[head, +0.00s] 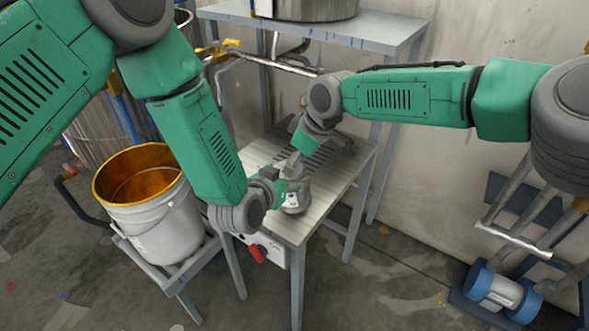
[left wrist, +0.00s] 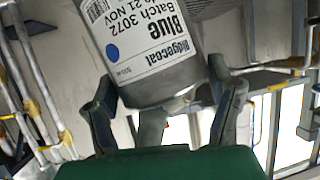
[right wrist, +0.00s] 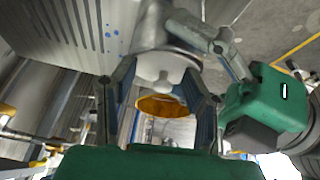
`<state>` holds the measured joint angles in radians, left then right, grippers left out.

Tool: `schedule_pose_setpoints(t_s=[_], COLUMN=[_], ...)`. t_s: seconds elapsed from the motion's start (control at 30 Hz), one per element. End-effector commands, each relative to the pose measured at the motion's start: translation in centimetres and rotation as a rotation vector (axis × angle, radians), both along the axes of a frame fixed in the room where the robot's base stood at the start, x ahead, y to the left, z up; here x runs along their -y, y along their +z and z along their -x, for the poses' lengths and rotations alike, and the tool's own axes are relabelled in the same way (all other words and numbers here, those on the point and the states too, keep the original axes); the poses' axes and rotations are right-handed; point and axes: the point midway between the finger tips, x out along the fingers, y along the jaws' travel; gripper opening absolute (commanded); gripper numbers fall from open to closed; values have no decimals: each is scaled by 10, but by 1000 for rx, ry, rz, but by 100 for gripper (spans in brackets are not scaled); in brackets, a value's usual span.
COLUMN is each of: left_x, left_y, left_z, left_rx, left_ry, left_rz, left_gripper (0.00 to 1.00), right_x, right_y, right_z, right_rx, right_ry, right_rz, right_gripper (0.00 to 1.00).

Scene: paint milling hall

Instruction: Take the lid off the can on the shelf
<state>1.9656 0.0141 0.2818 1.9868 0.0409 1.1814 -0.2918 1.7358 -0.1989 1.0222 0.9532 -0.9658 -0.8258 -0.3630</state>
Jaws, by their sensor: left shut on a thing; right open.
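The can (head: 294,202) is a small grey can with a white label, at the shelf (head: 343,178) in the middle of the head view. In the left wrist view the can (left wrist: 165,75) shows its Blue label upside down. My left gripper (head: 277,186) is shut on the can, with a finger on each side. The pale round lid (right wrist: 168,64) with a knob appears on the can's end in the right wrist view. My right gripper (right wrist: 163,97) is open, its fingers on either side of the lid's knob. In the head view my right gripper (head: 298,150) partly hides the can's top.
A white bucket (head: 160,225) with an orange inside stands on a stand at the left. An upper shelf (head: 380,35) carries a metal drum. A control box with a red knob (head: 257,253) is on the shelf's front. Pipes and blue fittings (head: 500,290) are at the lower right.

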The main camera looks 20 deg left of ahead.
Motion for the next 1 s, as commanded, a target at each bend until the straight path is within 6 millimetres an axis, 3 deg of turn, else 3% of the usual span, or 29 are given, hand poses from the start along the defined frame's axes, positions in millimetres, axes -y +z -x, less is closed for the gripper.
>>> schedule_pose_setpoints(t_s=[0.2,0.23,0.33,0.43,1.0], left_x=[-5,-5,-6,-5,-3], left_y=[0,0,0,0,-1], left_z=[0,0,0,0,0], left_rx=[2,2,3,2,-1], left_ry=[2,2,2,2,-1], left_rz=[4,5,6,5,5], left_gripper=[45,45,45,45,43], right_x=[-5,-5,-5,-4,-4], right_y=[-2,-2,-2,-2,-1], right_z=[1,1,1,1,0], right_rx=[0,0,0,1,2], right_ry=[0,0,1,0,0], right_rz=[4,5,5,4,2], right_gripper=[41,37,11,2,0])
